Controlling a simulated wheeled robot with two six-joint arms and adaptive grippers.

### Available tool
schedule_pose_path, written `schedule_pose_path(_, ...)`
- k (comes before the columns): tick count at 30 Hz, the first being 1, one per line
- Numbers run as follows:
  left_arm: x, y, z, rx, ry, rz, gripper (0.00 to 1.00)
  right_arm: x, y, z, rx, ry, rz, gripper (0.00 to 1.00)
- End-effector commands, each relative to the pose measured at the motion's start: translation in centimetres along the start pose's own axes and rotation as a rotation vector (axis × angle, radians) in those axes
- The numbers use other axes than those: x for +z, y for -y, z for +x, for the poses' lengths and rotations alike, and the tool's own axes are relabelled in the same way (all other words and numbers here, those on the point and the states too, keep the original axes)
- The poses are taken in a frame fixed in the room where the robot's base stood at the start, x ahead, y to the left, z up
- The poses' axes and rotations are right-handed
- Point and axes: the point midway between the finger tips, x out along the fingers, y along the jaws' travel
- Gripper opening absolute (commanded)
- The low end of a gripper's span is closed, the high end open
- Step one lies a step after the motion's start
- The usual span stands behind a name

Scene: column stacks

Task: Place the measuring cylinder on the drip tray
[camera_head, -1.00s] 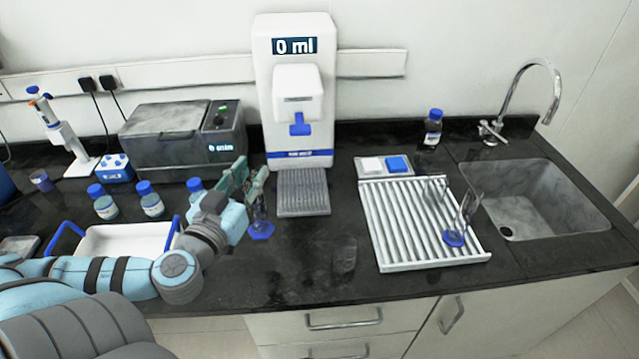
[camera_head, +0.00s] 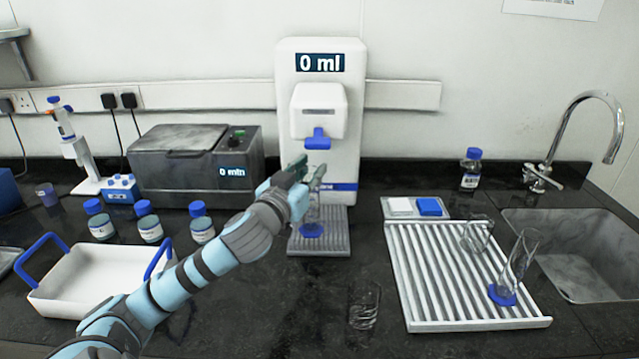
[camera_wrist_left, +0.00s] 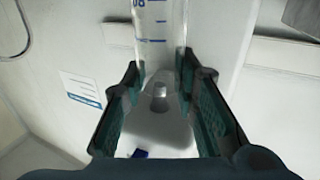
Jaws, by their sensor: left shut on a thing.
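The measuring cylinder (camera_head: 312,215) is clear with a blue foot and stands upright over the drip tray (camera_head: 328,247), a grey ribbed plate at the base of the white dispenser. I cannot tell whether its foot touches the tray. My left gripper (camera_head: 307,172) is shut on the cylinder's upper part, below the dispenser's blue lever. In the left wrist view the cylinder (camera_wrist_left: 160,28), with blue graduation marks, shows between the two fingers (camera_wrist_left: 166,105). My right gripper is not in view.
The dispenser (camera_head: 320,70) reads 0 ml. A white drying rack (camera_head: 440,290) with glassware stands right, before the sink (camera_head: 570,255). A clear beaker (camera_head: 364,308) is on the front counter. Blue-capped bottles (camera_head: 149,225) and a white tray (camera_head: 95,285) are left.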

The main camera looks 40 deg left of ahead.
Motion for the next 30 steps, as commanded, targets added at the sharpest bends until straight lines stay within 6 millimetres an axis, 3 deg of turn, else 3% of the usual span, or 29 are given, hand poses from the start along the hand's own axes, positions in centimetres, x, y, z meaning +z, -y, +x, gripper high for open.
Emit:
schedule_pose_path(3,-0.5,0.0,3.1,-0.001,-0.002,-0.008,0.00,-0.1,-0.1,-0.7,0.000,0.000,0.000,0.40)
schedule_pose_path(7,-0.3,0.0,4.7,-0.001,-0.001,0.000,0.00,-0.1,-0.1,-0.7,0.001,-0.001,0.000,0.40)
schedule_pose_path(14,3.2,0.1,4.9,-0.001,0.001,0.005,0.00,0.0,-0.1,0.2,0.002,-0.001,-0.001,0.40)
schedule_pose_path(22,3.4,0.1,4.9,-0.002,-0.001,0.007,0.00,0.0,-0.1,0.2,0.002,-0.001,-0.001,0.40)
schedule_pose_path(23,3.4,0.1,4.9,-0.002,-0.001,0.007,0.30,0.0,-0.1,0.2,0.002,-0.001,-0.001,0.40)
schedule_pose_path(24,3.4,0.1,4.9,-0.002,-0.001,0.007,0.36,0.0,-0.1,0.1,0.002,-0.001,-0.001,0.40)
schedule_pose_path(26,3.3,0.1,4.9,-0.002,-0.001,0.007,0.46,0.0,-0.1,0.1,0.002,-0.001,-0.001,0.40)
schedule_pose_path(30,3.3,0.1,4.9,-0.002,-0.001,0.007,0.47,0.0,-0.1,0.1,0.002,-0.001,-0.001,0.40)
